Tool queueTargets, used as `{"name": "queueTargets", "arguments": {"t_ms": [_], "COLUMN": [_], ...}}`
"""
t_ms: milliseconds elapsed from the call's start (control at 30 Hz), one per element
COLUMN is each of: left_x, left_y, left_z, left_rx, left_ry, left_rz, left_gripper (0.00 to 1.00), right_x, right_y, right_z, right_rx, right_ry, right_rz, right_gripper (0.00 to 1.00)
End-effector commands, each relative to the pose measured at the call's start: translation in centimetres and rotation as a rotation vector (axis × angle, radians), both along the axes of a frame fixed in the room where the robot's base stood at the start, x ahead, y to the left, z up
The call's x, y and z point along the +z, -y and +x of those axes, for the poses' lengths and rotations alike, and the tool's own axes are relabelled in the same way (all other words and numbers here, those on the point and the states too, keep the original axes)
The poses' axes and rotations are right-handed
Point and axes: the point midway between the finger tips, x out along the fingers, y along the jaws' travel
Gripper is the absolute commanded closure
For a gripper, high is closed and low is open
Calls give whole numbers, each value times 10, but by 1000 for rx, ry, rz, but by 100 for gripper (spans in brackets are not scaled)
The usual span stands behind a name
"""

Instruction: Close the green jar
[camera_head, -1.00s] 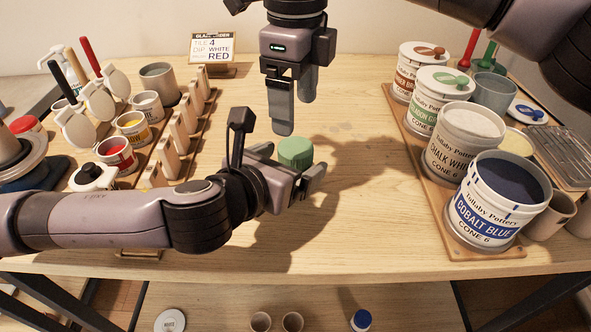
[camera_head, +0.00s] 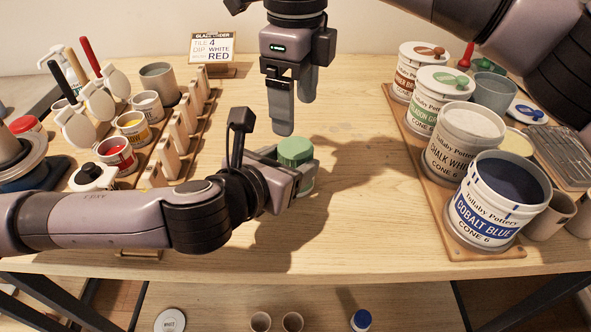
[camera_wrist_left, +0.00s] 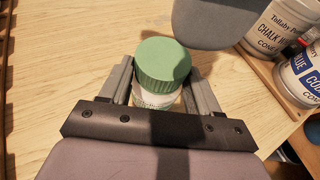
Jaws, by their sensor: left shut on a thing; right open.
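The green jar has a ribbed green lid (camera_head: 295,151) and a pale body, and it stands upright on the table. My left gripper (camera_head: 290,175) is shut on the jar's body, below the lid. In the left wrist view the lid (camera_wrist_left: 163,63) sits on top of the white body (camera_wrist_left: 156,100), between the two fingers. I cannot tell whether the lid is screwed tight. My right gripper (camera_head: 294,110) is open and empty, pointing down above and behind the jar. One of its fingers (camera_wrist_left: 215,20) shows at the top of the left wrist view.
Large glaze buckets, among them cobalt blue (camera_head: 497,200) and chalk white (camera_head: 464,143), stand on a wooden board at the right. Small paint pots (camera_head: 117,153), wooden racks and tools fill the left. A sign (camera_head: 212,47) stands at the back. The table's middle right is clear.

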Motion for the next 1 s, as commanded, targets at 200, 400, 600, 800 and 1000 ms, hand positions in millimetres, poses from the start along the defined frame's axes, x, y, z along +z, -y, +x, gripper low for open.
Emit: {"name": "queueTargets", "arguments": {"t_ms": [200, 400, 600, 800, 1000], "left_x": [1, 1, 1, 1, 1], "left_y": [0, 0, 0, 0, 0], "left_z": [0, 0, 0, 0, 0], "left_rx": [0, 0, 0, 0, 0], "left_ry": [2, 2, 2, 2, 2], "left_rz": [-1, -1, -1, -1, -1], "left_gripper": [100, 100, 100, 100, 100], "right_x": [-17, -49, -72, -80, -80], "right_y": [0, 0, 0, 0, 0], "right_z": [0, 0, 0, 0, 0], "right_rx": [0, -1, -1, -1, -1], "right_ry": [-2, -2, -1, 0, 0], "right_rz": [0, 0, 0, 1, 1], "right_gripper": [20, 20, 20, 20, 20]}}
